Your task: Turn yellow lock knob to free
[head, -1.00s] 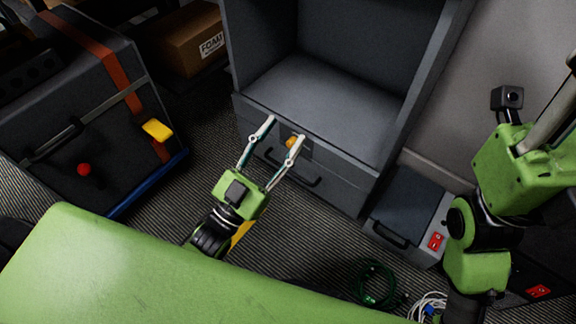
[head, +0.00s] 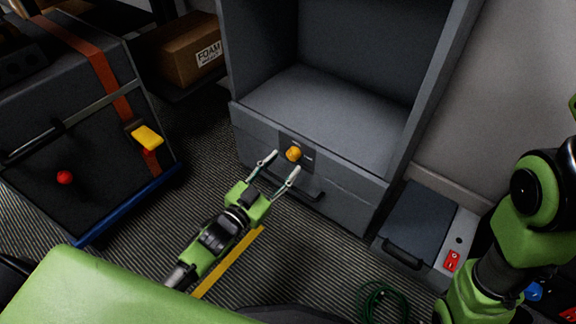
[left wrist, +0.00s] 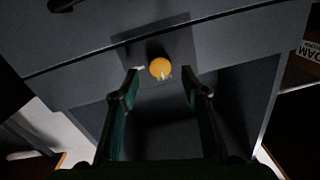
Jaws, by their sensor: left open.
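The yellow-orange lock knob (head: 293,153) sits on a dark plate on the drawer front (head: 345,198) below the grey cabinet's open bay. My left gripper (head: 282,164) is open, its two fingers pointing at the drawer front, just short of and below the knob in the head view. In the left wrist view the knob (left wrist: 160,68) shows beyond and between the fingertips (left wrist: 161,82), with nothing held. A small pale mark shows on the knob there. My right arm shows at the right edge; its gripper is out of view.
A black drawer handle (head: 301,187) lies just below the knob. A dark case with a red ball knob (head: 65,177) and yellow latch (head: 147,136) stands at left. A grey box with a red switch (head: 452,261) and a green cable (head: 381,303) lie at right. A cardboard box (head: 185,50) is behind.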

